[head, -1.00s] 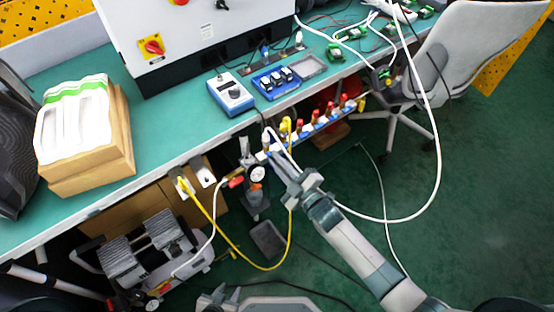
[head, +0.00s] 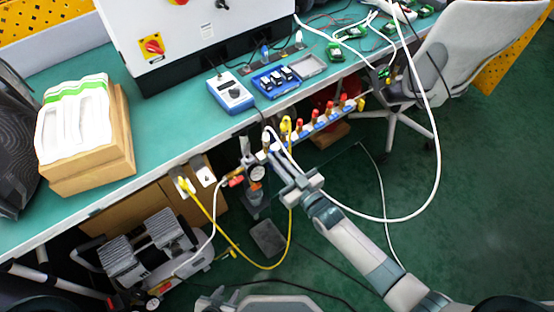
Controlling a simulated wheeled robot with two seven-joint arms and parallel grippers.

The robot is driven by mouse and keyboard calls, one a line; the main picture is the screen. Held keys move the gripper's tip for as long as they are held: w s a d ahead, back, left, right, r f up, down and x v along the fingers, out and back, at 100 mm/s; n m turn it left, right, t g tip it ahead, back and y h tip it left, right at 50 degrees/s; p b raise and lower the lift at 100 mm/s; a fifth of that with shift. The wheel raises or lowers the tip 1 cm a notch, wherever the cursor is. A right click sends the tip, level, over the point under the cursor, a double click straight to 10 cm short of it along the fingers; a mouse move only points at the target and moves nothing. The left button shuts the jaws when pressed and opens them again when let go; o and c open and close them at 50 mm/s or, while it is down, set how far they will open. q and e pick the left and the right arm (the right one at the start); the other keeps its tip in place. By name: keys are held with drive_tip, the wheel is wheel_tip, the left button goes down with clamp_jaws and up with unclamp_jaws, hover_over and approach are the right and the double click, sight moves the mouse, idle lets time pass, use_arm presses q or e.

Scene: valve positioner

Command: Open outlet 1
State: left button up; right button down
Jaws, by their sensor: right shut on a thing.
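A manifold (head: 318,125) runs under the bench's front edge, with a row of red valve handles (head: 329,108) on blue-and-white bodies. A yellow fitting (head: 286,123) sits near its left end, with a white hose close by. My right gripper (head: 272,153) reaches in from the lower right to this left end. Its jaws are shut on a part there, seemingly the outlet valve handle at that end. The fingers hide most of the part, so its angle cannot be told. My left gripper is not in view.
A pressure gauge (head: 256,172) and regulator sit just left of my right gripper. A yellow hose (head: 213,222) and a white hose (head: 438,150) loop nearby. A compressor (head: 150,250) stands below the bench.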

use_arm(q)
drive_tip(key=shift+w+r, duration=0.1)
use_arm(e)
drive_tip(key=shift+f, duration=0.1)
use_arm(q)
drive_tip(key=shift+d, duration=0.3)
use_arm(e)
drive_tip(key=c, duration=1.9)
unclamp_jaws()
drive_tip(key=shift+o, duration=0.2)
use_arm(q)
drive_tip(key=shift+a, duration=0.1)
use_arm(e)
drive_tip(key=shift+s+d, duration=0.1)
drive_tip(key=shift+s, duration=0.1)
